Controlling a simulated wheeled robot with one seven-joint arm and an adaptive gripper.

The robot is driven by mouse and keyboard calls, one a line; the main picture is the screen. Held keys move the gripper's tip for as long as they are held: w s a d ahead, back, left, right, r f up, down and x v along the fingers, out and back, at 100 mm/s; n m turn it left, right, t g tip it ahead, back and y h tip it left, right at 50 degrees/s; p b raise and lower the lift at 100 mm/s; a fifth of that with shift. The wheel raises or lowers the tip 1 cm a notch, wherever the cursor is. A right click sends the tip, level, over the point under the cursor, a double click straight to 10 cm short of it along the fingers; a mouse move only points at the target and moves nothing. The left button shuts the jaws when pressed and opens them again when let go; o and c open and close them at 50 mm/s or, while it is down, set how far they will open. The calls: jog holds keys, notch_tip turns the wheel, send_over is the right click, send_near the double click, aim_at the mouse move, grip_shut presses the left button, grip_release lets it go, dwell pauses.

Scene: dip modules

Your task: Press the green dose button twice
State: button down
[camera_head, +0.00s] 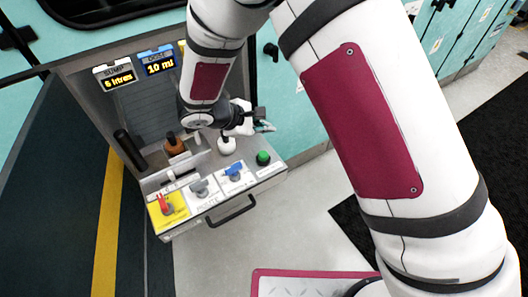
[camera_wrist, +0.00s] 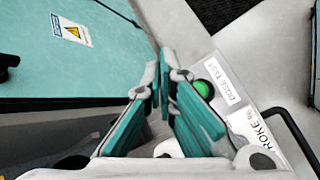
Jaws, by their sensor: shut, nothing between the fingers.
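The green dose button (camera_head: 263,158) sits on the right end of the grey module's front panel. It also shows in the wrist view (camera_wrist: 203,89), just right of my fingers, beside a white label reading "DOSE". My gripper (camera_head: 264,126) is above and behind the button in the head view, apart from it as far as I can tell. In the wrist view my gripper (camera_wrist: 164,68) has its teal-padded fingers together with nothing between them. The blue-topped display (camera_head: 158,61) reads 10 ml.
Left of the button are a blue-handled control (camera_head: 235,173), a grey knob (camera_head: 199,187) and a red control on yellow (camera_head: 164,205). A brown bottle (camera_head: 174,144) and a white rounded piece (camera_head: 226,145) stand behind. A black handle (camera_head: 232,211) juts out in front.

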jog(key=shift+f, duration=0.15)
jog(key=b, duration=0.4)
send_over(264, 156)
notch_tip(264, 156, down, 7)
jog(key=shift+w+r, duration=0.1)
jog(key=shift+w, duration=0.05)
jog(key=shift+f+b, duration=0.55)
jog(key=shift+f, duration=0.35)
jog(key=shift+f, duration=0.1)
dwell(0.5)
jog(key=shift+f+b, duration=0.3)
jog(key=shift+b, duration=0.1)
jog(key=shift+f+b, duration=0.55)
jog(key=shift+f, duration=0.1)
dwell(0.7)
jog(key=shift+r, duration=0.1)
jog(key=shift+r+p, duration=0.5)
jog(key=shift+r, duration=0.5)
jog(key=shift+r, duration=0.1)
